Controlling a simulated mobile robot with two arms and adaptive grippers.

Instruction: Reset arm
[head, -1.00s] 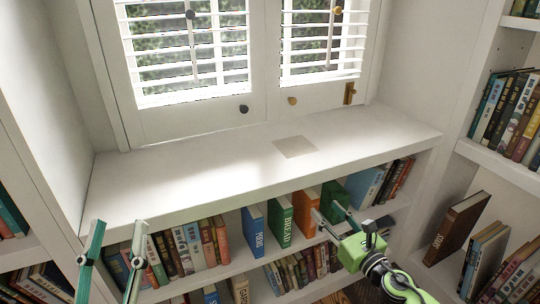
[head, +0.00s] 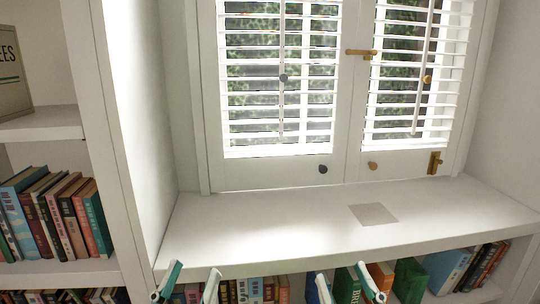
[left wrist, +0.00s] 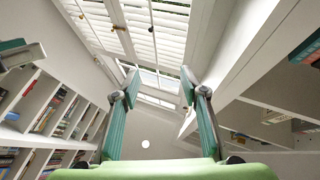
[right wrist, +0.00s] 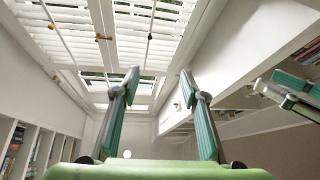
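My left gripper (head: 190,282) shows at the bottom of the head view, its two fingers spread in front of the sill's front edge. My right gripper (head: 346,286) is to the right of it at the bottom edge, also with its fingers apart. In the left wrist view the left gripper's green-and-grey fingers (left wrist: 159,82) are open with nothing between them. In the right wrist view the right gripper's fingers (right wrist: 160,82) are likewise open and empty. The palms and arms are below the head view.
A white window sill (head: 270,232) with a flat beige square (head: 373,214) runs under the shuttered windows (head: 280,80). Books (head: 55,215) fill the left bookcase, and more (head: 440,275) stand on the shelf below the sill. The sill top is otherwise clear.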

